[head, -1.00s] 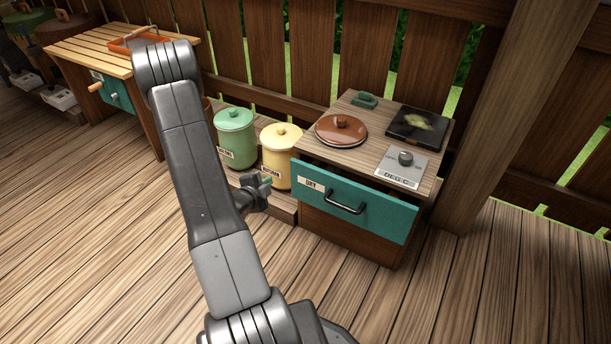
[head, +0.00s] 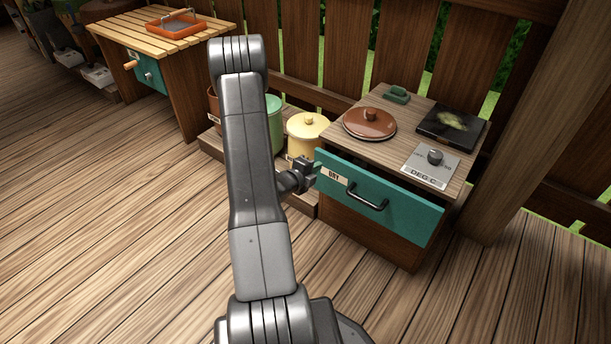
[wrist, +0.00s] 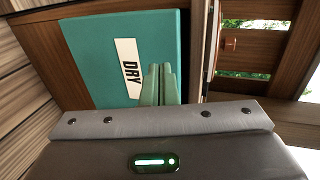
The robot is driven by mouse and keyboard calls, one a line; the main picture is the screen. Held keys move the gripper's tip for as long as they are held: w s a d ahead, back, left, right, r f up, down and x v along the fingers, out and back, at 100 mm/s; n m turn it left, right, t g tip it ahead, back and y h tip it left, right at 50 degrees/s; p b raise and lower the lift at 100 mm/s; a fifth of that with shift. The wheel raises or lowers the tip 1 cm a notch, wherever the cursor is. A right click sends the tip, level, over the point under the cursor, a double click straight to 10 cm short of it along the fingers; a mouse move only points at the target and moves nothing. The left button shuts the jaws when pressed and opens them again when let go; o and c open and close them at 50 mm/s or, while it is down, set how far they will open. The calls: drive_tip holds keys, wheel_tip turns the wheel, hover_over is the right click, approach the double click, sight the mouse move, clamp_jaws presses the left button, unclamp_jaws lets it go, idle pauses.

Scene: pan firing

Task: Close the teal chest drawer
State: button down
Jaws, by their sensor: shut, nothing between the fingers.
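The teal chest drawer (head: 405,210) has a black bar handle (head: 368,200) and a DRY label (head: 333,176). In the head view its front stands out from the wooden chest, so it is partly open. My gripper (head: 313,169) is at the left end of the drawer front, beside the label. In the wrist view the drawer front (wrist: 90,60) fills the upper middle, label turned sideways. My green fingers (wrist: 160,84) are together and empty, overlapping the front just right of the label. I cannot tell whether they touch it.
On the chest top are a brown lidded pan (head: 369,123), a dark plate (head: 452,124) and a DEG C dial (head: 434,160). Yellow (head: 306,135) and green (head: 274,122) canisters stand left of the chest. A slatted table (head: 150,40) is at the far left. Open deck lies in front.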

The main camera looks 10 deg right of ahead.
sight(327, 156)
drive_tip(key=shift+w+d, duration=1.1)
drive_tip(key=shift+d, duration=0.2)
drive_tip(key=shift+w+d+b, duration=0.25)
drive_tip(key=shift+b, duration=0.3)
drive_tip(key=w+d+b, duration=0.2)
drive_tip(key=d, duration=0.1)
drive_tip(key=shift+w+f, duration=0.1)
drive_tip(key=shift+w, duration=0.1)
drive_tip(key=shift+a, duration=0.2)
drive_tip(key=shift+s, duration=0.1)
